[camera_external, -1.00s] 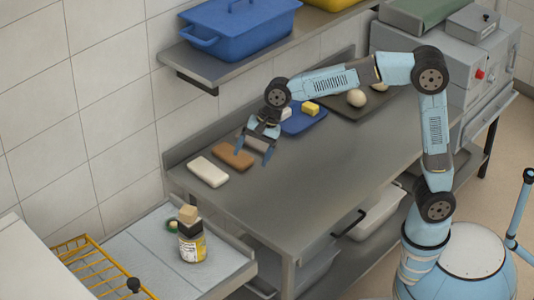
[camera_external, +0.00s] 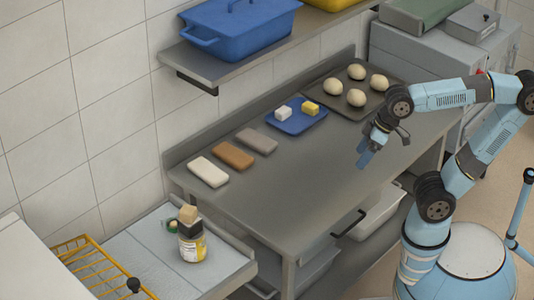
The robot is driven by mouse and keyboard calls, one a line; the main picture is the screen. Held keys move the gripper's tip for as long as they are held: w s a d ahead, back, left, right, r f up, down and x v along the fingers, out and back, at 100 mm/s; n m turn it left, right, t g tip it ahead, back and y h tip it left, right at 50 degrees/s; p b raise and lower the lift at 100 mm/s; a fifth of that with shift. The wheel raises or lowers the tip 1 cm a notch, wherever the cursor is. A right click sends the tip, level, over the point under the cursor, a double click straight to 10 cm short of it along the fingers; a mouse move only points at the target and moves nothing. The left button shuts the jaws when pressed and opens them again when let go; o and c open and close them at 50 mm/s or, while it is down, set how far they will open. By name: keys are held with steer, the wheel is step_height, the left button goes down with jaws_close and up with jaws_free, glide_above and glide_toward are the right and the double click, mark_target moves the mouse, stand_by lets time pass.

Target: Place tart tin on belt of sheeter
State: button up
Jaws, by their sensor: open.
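The sheeter's belt (camera_external: 140,247) is the pale flat surface at the lower left, beside a yellow wire guard. A jar with a yellow label (camera_external: 192,246) stands on it, with tan blocks (camera_external: 188,215) on top. A small round green and tan thing (camera_external: 172,226) lies by the jar, partly hidden; I cannot tell what it is. I cannot make out a tart tin for certain. My gripper (camera_external: 372,150) is open and empty above the right part of the steel table, in front of the dough tray, far from the belt.
The steel table (camera_external: 290,185) holds white, brown and grey bars (camera_external: 233,156), a blue tray (camera_external: 297,124) with two small blocks, and a dark tray (camera_external: 352,112) with several dough balls. A shelf with a blue bin (camera_external: 240,30) overhangs the back. The table's front middle is clear.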

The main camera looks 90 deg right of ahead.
steer(key=shift+s+f+n, duration=0.45)
steer(key=shift+s+n, duration=0.1)
steer(key=shift+s, duration=0.35)
steer(key=shift+s+f+n, duration=0.45)
steer(key=shift+s+n, duration=0.1)
steer(key=shift+s, duration=0.3)
